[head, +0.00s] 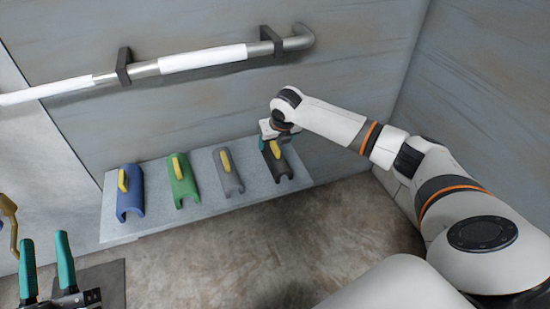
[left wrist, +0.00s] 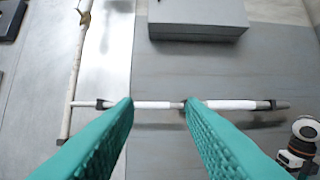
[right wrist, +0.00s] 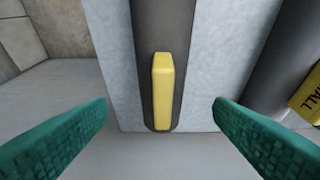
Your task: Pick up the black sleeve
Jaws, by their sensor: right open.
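The black sleeve (head: 283,170) is the rightmost sleeve on a pale grey shelf (head: 150,229) in the head view. It is a dark half-pipe with a yellow handle on top. In the right wrist view the dark sleeve (right wrist: 162,25) and its yellow handle (right wrist: 162,90) lie between my right fingers. My right gripper (head: 277,143) is open just above the sleeve, with a finger on either side of the handle (right wrist: 160,105) and a gap to each. My left gripper (head: 45,240) is open and empty at the lower left, away from the shelf.
Blue (head: 130,200), green (head: 182,188) and grey (head: 229,178) sleeves stand left of the black one, each with a yellow handle. A wall-mounted pipe with white wrapping (head: 203,57) runs above the shelf. A side wall (head: 475,100) stands at right. Floor in front is clear.

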